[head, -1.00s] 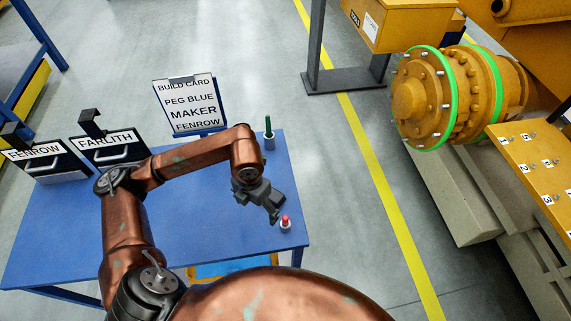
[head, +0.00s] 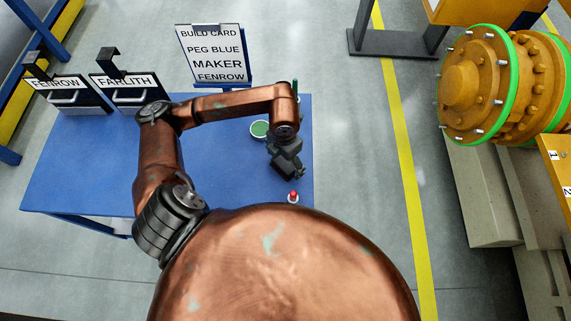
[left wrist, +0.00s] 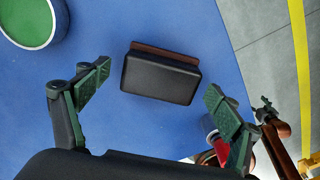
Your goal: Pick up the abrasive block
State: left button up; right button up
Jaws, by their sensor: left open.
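The abrasive block appears to be the black rectangular block with a brown layer (left wrist: 160,78) lying on the blue table in the left wrist view. My left gripper (left wrist: 158,82) is open, its green-padded fingers on either side of the block in the picture. No contact with the block shows. In the head view the left gripper (head: 290,168) hangs over the table's right part and hides the block. A dark gripper-like end on a copper arm, probably my right one (left wrist: 265,108), shows small at the right of the wrist view; its jaws are unclear.
A red-topped piece (head: 293,196) stands near the front right corner, close to the right finger in the wrist view. A green round dish (head: 260,129) lies behind the gripper. A build card (head: 212,55) and two labelled bins stand at the back. The table's (head: 90,165) left part is clear.

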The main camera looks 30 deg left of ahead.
pick_arm(q)
jog(key=shift+f, duration=0.55)
jog(key=shift+c, duration=0.7)
jog(key=c, duration=1.2)
jog(key=shift+r, duration=0.1)
